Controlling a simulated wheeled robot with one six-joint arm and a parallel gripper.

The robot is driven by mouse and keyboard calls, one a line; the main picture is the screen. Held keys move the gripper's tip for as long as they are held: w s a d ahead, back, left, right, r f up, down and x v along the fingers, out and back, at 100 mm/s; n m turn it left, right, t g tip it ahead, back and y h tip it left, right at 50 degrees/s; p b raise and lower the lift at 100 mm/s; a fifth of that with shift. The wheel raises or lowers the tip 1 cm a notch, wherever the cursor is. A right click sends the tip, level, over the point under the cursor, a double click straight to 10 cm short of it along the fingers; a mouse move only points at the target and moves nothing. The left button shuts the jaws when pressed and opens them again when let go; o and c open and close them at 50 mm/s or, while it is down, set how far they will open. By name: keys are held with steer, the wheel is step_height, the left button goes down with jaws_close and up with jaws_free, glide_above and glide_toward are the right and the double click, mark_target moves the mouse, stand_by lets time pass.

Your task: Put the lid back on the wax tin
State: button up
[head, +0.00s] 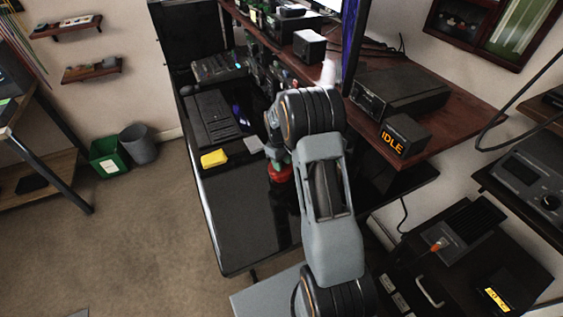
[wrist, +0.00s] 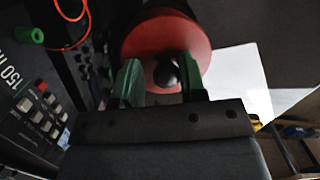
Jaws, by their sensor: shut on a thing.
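A round red lid (wrist: 150,38) with a black knob (wrist: 166,73) fills the top middle of the wrist view. My gripper (wrist: 160,72) has its green fingers on either side of the knob and is shut on it. In the head view a red rounded thing, which looks like the lid (head: 280,174), shows on or just above the black desk beside my arm. My arm hides most of the gripper there. I cannot make out the wax tin, and what lies under the lid is hidden.
A yellow block (head: 214,158) and a grey pad (head: 253,145) lie on the black desk (head: 240,215), whose front part is clear. A black device (wrist: 40,110) with buttons and an orange cable (wrist: 73,12) are close on the wrist view's left. A wooden shelf (head: 450,125) stands right.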

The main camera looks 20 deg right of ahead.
steer(key=shift+w+d, duration=0.3)
steer(key=shift+d, duration=0.45)
jaws_close()
steer(key=o, duration=0.9)
jaws_free()
steer(key=shift+o, duration=0.6)
steer(key=o, duration=0.4)
steer(key=shift+r, duration=0.2)
steer(key=shift+r+p, duration=2.45)
steer(key=shift+r, duration=0.95)
jaws_close()
